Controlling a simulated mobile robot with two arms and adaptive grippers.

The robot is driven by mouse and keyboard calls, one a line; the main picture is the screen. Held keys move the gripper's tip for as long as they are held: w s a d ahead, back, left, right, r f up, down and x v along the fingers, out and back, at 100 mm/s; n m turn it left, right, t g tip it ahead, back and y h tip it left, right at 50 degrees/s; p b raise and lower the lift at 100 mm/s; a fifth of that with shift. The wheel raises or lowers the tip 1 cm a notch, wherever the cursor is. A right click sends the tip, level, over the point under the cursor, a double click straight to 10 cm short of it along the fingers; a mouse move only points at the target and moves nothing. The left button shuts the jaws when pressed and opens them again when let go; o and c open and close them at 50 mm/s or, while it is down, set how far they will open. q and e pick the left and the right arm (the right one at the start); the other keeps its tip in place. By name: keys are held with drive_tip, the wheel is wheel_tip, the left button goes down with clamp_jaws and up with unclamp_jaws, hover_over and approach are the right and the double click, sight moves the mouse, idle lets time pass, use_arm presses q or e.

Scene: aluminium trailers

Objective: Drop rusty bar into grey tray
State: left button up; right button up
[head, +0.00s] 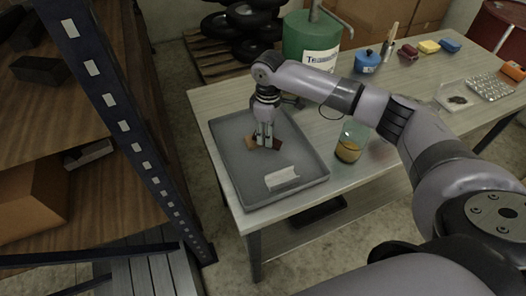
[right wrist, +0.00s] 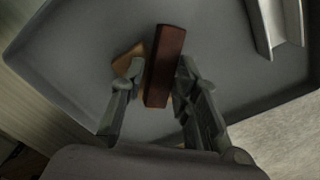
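The rusty bar (head: 274,143) is a reddish-brown block in the grey tray (head: 228,161), at the fingertips of my right gripper (head: 264,140). In the right wrist view the bar (right wrist: 164,66) lies lengthwise between the two fingers of my right gripper (right wrist: 158,78). A gap shows between the left finger and the bar, and the right finger is close beside it. The gripper looks open around the bar. The bar seems to rest on the tray floor. My left gripper is not in view.
A tan piece (right wrist: 125,62) lies beside the bar in the tray. A pale metal channel (head: 282,178) lies near the tray's front. A glass jar (head: 350,146) stands right of the tray, under my right arm. A green canister (head: 311,42) stands behind. A dark shelf post (head: 110,100) rises at left.

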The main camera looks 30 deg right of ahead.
drive_tip(key=o, duration=0.3)
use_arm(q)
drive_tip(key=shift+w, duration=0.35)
use_arm(e)
wheel_tip(320, 180, up, 12)
drive_tip(key=shift+f, duration=0.1)
idle(0.6)
